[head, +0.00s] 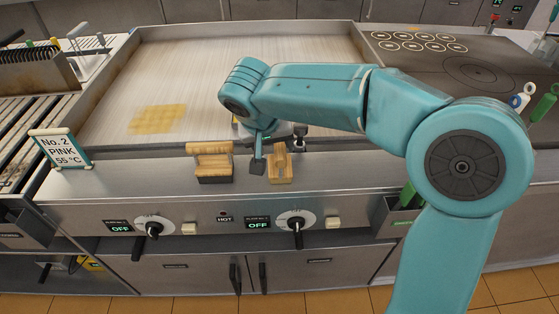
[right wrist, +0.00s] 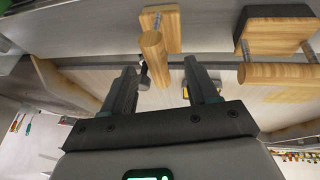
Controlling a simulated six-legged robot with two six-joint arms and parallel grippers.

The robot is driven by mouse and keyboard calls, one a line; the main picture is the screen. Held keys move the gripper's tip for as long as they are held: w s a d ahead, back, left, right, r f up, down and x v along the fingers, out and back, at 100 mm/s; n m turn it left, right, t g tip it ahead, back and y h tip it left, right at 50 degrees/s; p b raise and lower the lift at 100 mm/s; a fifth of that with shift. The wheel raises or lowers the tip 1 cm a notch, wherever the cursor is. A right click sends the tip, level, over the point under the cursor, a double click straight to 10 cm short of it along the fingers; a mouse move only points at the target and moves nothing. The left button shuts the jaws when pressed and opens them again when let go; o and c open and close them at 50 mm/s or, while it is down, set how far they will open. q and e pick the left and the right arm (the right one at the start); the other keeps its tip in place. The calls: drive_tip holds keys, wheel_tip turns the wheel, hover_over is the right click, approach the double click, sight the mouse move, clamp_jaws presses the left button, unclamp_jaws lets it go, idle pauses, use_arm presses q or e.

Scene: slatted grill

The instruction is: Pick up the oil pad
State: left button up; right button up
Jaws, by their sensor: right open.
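Two small wooden-handled blocks stand side by side on the steel front ledge. The left block (head: 214,176) has a dark body under a wooden bar handle; it shows at the upper right in the right wrist view (right wrist: 278,12). The right block (head: 281,176) is pale wood and shows at the top centre of the right wrist view (right wrist: 166,18). I cannot tell for certain which is the oil pad. My right gripper (head: 279,152) is open above the right block, its fingers (right wrist: 160,78) either side of that block's round handle end, with visible gaps. My left gripper is out of view.
A griddle plate (head: 240,60) with a yellowish patch (head: 158,118) lies behind the ledge. A "No. 2 PINK 55 °C" sign (head: 61,150) stands at the left. Control knobs (head: 297,222) stick out below the ledge. A hob (head: 450,65) is at the right.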

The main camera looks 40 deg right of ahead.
sight(279, 150)
drive_tip(key=x, duration=0.6)
drive_tip(key=shift+s+d+r+p, duration=0.1)
drive_tip(key=shift+d+p, duration=0.1)
drive_tip(key=shift+p, duration=0.15)
clamp_jaws()
